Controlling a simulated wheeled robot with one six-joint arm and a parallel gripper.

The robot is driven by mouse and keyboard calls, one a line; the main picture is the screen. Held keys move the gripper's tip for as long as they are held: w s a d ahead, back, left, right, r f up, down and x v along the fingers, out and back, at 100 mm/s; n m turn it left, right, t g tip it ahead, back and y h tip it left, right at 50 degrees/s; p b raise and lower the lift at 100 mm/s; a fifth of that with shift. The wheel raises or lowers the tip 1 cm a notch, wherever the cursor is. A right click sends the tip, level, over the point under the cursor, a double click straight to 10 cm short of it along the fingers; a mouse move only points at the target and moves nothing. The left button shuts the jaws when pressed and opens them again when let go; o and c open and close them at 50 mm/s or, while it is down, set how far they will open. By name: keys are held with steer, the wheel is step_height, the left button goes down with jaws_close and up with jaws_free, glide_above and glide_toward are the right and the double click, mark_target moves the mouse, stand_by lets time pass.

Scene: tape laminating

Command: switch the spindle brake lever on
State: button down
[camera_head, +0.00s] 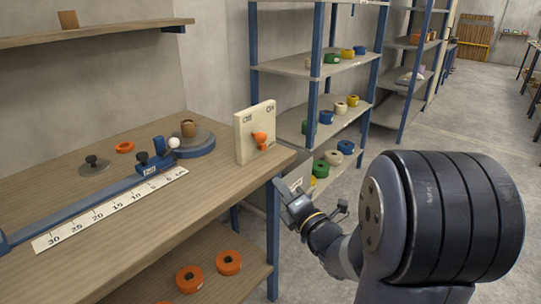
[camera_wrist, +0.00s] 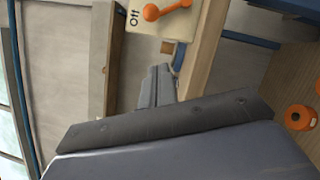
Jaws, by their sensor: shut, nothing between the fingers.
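The brake lever (camera_head: 260,138) is orange with a round knob, on an upright cream panel (camera_head: 244,146) at the bench's right end. The panel is marked Off at left and On at right; the lever leans up and left, toward Off. The wrist view shows the lever (camera_wrist: 165,9) and part of the panel (camera_wrist: 142,45) at its top edge, with the Off mark beside the knob. My gripper (camera_head: 289,192) is shut and empty, right of and below the panel, off the bench corner and apart from the lever. Its fingers (camera_wrist: 158,86) also show in the wrist view.
The bench (camera_head: 130,235) holds a blue rail, a scale strip (camera_head: 110,210), and a spindle disc (camera_head: 190,143) with a brown core. Orange rolls (camera_head: 229,262) lie on the lower shelf. A rack (camera_head: 315,75) with coloured tape rolls stands behind.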

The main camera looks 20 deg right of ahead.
steer(key=shift+w, duration=0.1)
stand_by(0.3)
steer(key=p, duration=0.2)
glide_toward(264, 135)
steer(key=w+a+f, duration=0.2)
steer(key=w+a, duration=0.2)
steer(key=w, duration=0.1)
steer(key=shift+w+d+r, duration=0.1)
steer(key=shift+w+r, duration=0.25)
steer(key=shift+w, duration=0.05)
steer(key=shift+w+d+r+m, duration=0.1)
steer(key=shift+d+r+m, duration=0.05)
steer(key=shift+r+m, duration=0.3)
steer(key=shift+w+d+r+m+g+h+p, duration=0.3)
steer(key=shift+r+m+p, duration=0.15)
steer(key=shift+m+p, duration=0.25)
steer(key=shift+w+d+r+m+g+h+p, duration=0.25)
steer(key=shift+r+m+p, duration=0.25)
steer(key=shift+m, duration=0.25)
steer(key=w+d+r+m+g+p, duration=0.1)
steer(key=w+d+m+g+p, duration=0.2)
steer(key=p, duration=1.1)
steer(key=shift+w+d+m+p, duration=0.3)
steer(key=shift+w+d+m, duration=0.25)
steer(key=shift+d+m, duration=1.5)
